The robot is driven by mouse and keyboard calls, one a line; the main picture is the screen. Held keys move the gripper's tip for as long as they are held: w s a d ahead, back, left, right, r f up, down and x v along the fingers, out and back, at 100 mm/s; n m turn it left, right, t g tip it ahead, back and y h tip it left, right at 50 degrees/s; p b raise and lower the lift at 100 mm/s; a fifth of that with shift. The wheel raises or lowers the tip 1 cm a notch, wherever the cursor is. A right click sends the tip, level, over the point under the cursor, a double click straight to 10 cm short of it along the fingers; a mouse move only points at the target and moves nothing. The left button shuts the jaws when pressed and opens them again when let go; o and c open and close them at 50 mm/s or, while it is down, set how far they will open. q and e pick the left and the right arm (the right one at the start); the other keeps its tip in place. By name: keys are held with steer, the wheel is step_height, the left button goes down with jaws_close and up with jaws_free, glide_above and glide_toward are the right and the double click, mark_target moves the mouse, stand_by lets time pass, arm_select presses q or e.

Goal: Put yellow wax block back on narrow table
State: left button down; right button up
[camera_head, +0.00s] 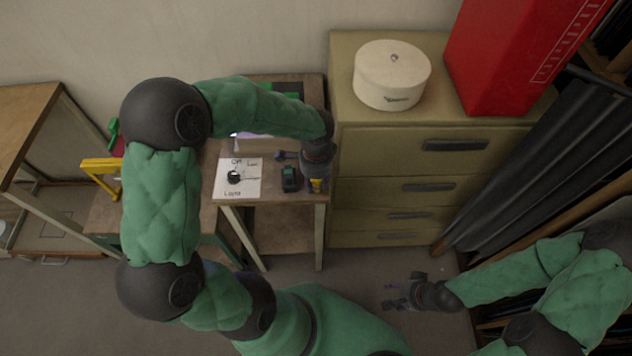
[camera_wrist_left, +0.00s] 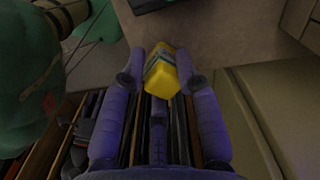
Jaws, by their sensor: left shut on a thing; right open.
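The yellow wax block (camera_head: 317,186) shows as a small yellow patch at my left gripper (camera_head: 317,180) in the head view. In the left wrist view the block (camera_wrist_left: 162,74) sits between the two fingers, which are shut on it; a greyish band crosses its upper part. The narrow table (camera_head: 274,193) has a brown top, and the block is at its front right corner. In the left wrist view the tabletop (camera_wrist_left: 215,35) lies just beyond the block; I cannot tell whether they touch. My right gripper (camera_head: 405,293) is open and empty, low over the floor at the right.
A white lettered sheet (camera_head: 239,182) and a dark green-black item (camera_head: 290,179) lie on the narrow table. A drawer cabinet (camera_head: 390,160) stands close at its right, bearing a round white box (camera_head: 391,76) and a red case (camera_head: 510,50). A yellow-framed item (camera_head: 98,165) is at the left.

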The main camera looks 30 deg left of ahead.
arm_select(q)
steer(key=c, duration=0.9)
jaws_free()
steer(key=shift+f, duration=0.1)
step_height(320, 180, up, 12)
steer(key=p, duration=0.3)
